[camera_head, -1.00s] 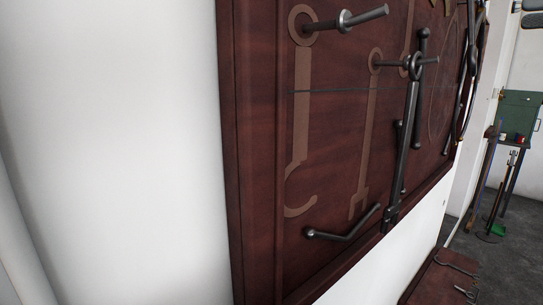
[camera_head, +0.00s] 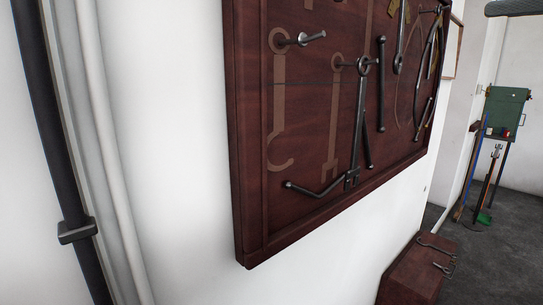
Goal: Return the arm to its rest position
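Neither of my grippers nor my arms shows in the head view. A dark red wooden tool board (camera_head: 300,215) hangs on the white wall. Pale tool outlines are painted on it, and the wrench outline (camera_head: 279,110) at its left has a bare peg (camera_head: 302,40) over it. A dark wrench (camera_head: 358,120) hangs from another peg, over or beside a second outline. A bent dark rod (camera_head: 318,190) sits low on the board, and a straight dark bar (camera_head: 381,85) is to the right of the wrench.
A dark pipe (camera_head: 50,120) and pale pipes (camera_head: 110,160) run down the wall at the left. A red-brown box (camera_head: 412,275) with metal pieces on top stands at the lower right. A green cabinet (camera_head: 505,105) stands further back. Grey floor (camera_head: 510,235) is open at the right.

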